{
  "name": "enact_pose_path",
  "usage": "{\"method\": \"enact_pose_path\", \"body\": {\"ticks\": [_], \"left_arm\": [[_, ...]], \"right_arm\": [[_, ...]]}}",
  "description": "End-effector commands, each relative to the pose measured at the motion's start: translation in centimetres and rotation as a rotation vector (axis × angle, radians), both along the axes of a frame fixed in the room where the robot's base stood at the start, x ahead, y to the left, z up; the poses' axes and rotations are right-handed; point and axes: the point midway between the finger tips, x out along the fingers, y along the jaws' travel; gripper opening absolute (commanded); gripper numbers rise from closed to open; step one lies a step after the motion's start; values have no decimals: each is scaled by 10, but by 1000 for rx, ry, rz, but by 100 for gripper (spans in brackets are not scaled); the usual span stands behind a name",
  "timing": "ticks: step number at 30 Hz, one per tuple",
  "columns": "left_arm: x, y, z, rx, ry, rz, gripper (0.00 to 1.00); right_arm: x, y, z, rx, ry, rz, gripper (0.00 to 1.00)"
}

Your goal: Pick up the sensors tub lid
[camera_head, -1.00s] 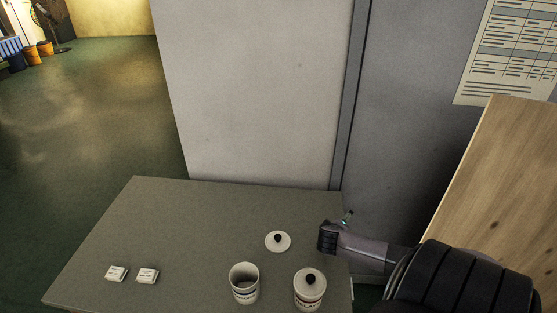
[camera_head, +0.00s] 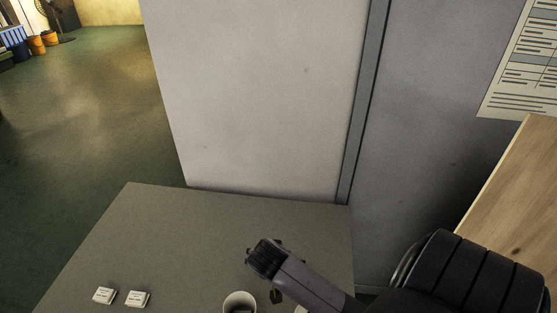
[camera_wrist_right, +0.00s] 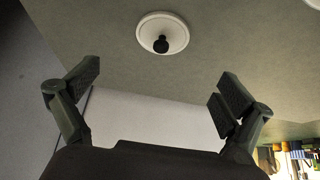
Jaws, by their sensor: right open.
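A loose round white lid (camera_wrist_right: 162,27) with a black knob lies on the grey table in the right wrist view. It is beyond my right gripper (camera_wrist_right: 160,85), whose two fingers are spread wide with nothing between them. An open white tub (camera_head: 240,299) stands at the bottom edge of the head view, partly cut off. I cannot read its label. My left gripper is not in view.
Two small white labelled blocks (camera_head: 120,297) lie on the table (camera_head: 180,235) at the left. A light wall panel (camera_head: 260,90) rises behind the table. A wooden board (camera_head: 520,210) is at the right.

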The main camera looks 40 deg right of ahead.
Motion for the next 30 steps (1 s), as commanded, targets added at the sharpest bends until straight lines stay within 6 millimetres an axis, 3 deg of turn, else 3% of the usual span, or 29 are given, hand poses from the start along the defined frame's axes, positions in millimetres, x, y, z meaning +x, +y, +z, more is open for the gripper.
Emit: {"method": "enact_pose_path", "body": {"ticks": [7, 15, 22, 30], "left_arm": [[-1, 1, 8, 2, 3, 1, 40], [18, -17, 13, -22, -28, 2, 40], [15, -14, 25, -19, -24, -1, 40], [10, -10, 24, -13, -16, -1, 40]], "right_arm": [[15, -19, -39, -3, 2, 2, 97], [21, -26, -52, -2, 0, 3, 97], [33, -38, -73, -3, 2, 2, 97], [38, -44, -92, -2, 1, 3, 97]]}}
